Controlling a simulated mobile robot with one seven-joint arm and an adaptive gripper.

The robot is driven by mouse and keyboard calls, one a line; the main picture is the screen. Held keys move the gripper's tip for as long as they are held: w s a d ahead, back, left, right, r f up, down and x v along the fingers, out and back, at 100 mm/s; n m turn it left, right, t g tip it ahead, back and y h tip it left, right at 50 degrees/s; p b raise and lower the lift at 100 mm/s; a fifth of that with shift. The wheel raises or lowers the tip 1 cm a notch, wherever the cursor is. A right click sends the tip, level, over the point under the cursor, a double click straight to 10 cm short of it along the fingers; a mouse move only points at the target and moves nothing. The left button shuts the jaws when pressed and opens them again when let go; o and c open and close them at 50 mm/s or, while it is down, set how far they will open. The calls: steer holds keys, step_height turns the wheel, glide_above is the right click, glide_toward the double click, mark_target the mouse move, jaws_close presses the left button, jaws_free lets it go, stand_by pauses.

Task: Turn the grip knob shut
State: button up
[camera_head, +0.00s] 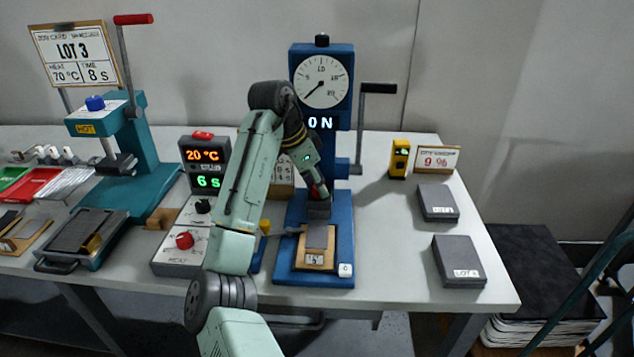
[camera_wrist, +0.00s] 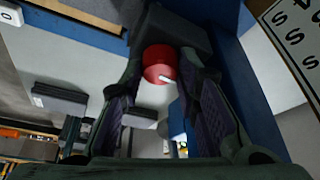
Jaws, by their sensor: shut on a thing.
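The grip knob (camera_wrist: 160,65) is red with a white pointer mark, on a dark grey clamp block (camera_head: 318,211) of the blue test stand (camera_head: 343,245). My gripper (camera_wrist: 163,70) has its two fingers on either side of the knob and is shut on it. In the head view my gripper (camera_head: 317,190) reaches down in front of the stand's column, and only a little red shows beside it. A grey strip (camera_head: 317,236) is below the clamp, over a wooden-edged plate. The dial (camera_head: 322,81) above has its needle pointing lower left, with "ON" lit under it.
A crank handle (camera_head: 378,88) stands at the column's right. The heater box (camera_head: 180,262) and teal press (camera_head: 150,185) are left. Table room is clear between stand and blocks.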

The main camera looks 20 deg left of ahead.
steer(key=o, duration=1.2)
steer(key=shift+c, duration=0.2)
steer(key=v, duration=1.2)
steer(key=shift+d+r, duration=0.1)
